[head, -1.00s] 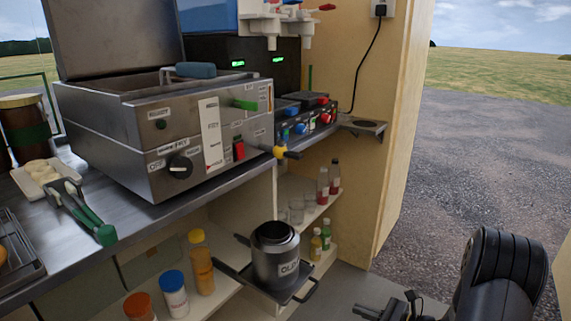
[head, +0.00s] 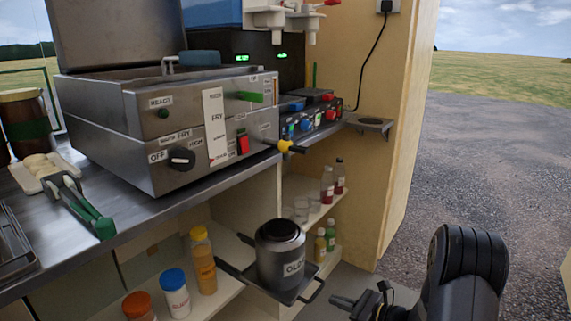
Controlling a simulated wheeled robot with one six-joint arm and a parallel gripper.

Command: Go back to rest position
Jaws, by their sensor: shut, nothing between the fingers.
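My gripper (head: 342,303) shows at the bottom of the head view, pointing left, shut and empty. It is low in front of the stall, to the right of a dark pot labelled "OLD" (head: 281,262). My black arm (head: 465,270) rises at the bottom right. The gripper appears apart from the pot and the shelves. Its lower part is cut off by the frame edge.
A steel fryer (head: 190,135) stands on the counter (head: 150,200), with green-handled tongs (head: 85,210) at the left. Bottles (head: 203,262) stand on the shelf below. The pot sits on a pull-out tray (head: 240,270). Open gravel lies at the right.

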